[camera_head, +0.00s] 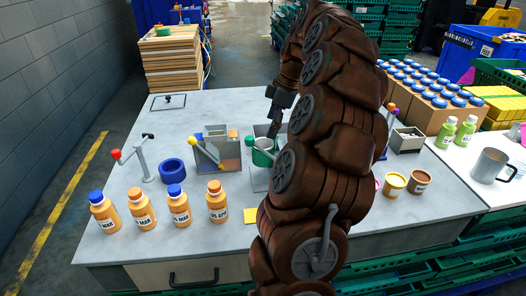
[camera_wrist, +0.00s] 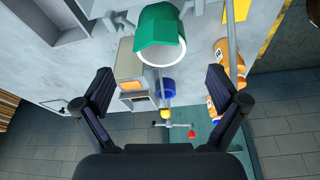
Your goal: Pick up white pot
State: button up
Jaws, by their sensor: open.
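My gripper (camera_wrist: 160,84) is open in the wrist view, its two dark fingers wide apart with nothing between them. In the head view my gripper (camera_head: 274,126) is above the middle of the table, partly hidden by my arm. A green cup-like vessel with a white rim (camera_wrist: 160,38) is ahead of the fingers in the wrist view, apart from them. The same vessel shows in the head view (camera_head: 262,158), just below my gripper and partly behind my arm. A pale grey pot with a handle (camera_head: 489,165) stands upright on the right-hand table, far from my gripper. I cannot tell which is the white pot.
Orange bottles (camera_head: 141,208) line the table's front left. A blue ring (camera_head: 172,170), a lever stand (camera_head: 139,162) and a grey box-like fixture (camera_head: 217,150) stand behind them. Yellow and brown jars (camera_head: 394,184) and green bottles (camera_head: 446,133) are at right. The front middle is mostly clear.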

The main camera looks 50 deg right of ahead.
aim_at(264, 143)
jog(key=shift+p+x, duration=0.7)
jog(key=shift+x, duration=0.35)
jog(key=shift+p+x, duration=0.4)
jog(key=shift+x, duration=1.1)
jog(key=shift+c, duration=0.4)
jog(key=c, duration=1.4)
jog(key=shift+o, duration=0.2)
jog(key=shift+w+r, duration=0.1)
